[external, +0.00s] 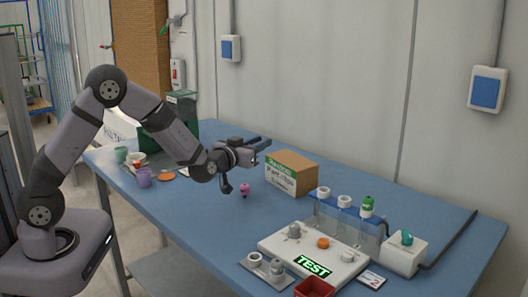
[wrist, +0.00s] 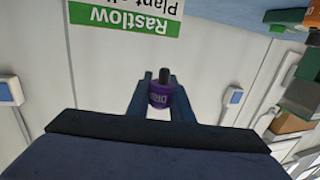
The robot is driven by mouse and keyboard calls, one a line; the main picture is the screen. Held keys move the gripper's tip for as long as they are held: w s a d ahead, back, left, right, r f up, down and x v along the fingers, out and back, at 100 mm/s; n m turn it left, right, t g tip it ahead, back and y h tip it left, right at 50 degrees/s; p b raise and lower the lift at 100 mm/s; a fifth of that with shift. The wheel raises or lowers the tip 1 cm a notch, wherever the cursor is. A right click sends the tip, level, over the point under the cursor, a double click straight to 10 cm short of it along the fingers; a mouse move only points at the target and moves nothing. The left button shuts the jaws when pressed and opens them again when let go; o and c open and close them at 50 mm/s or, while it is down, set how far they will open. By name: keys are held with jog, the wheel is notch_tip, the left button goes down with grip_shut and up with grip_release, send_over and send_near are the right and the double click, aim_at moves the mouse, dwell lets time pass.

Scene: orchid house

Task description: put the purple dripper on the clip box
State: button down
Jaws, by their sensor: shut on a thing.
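The purple dripper (wrist: 161,97) is between the two fingers of my gripper (wrist: 162,88) in the wrist view. It is a small purple body with a dark tip and pale lettering. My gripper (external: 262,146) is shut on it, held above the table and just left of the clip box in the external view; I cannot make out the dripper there. The clip box (external: 291,172) is a brown cardboard box with a green and white label. Its label (wrist: 128,14) shows upside down at the top of the wrist view.
A pink dripper (external: 244,189) stands on the blue table (external: 205,215) below my gripper. A white TEST board (external: 285,249), a bottle rack (external: 345,222) and a red tray (external: 315,288) are at the front right.

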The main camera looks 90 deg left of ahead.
jog(key=w+a+r, duration=0.4)
jog(key=a+r, duration=0.2)
notch_tip(320, 180, up, 5)
jog(key=m+t+h, duration=0.2)
send_over(300, 156)
jog(key=s+a, duration=0.1)
jog(key=s, duration=0.1)
jog(key=shift+m+t, duration=0.3)
jog(key=shift+t, duration=0.3)
jog(key=shift+w+d+f+p, duration=0.15)
jog(key=shift+w+f, duration=0.15)
jog(key=shift+f, duration=2)
jog(key=shift+w+d+f+p, duration=0.15)
jog(key=shift+w+f, duration=0.2)
jog(key=shift+f, duration=1.9)
jog(key=shift+w+d+f+p, duration=0.15)
jog(key=shift+w+f, duration=0.15)
jog(key=shift+f, duration=2)
jog(key=shift+f, duration=0.1)
jog(key=c, duration=1.6)
grip_release()
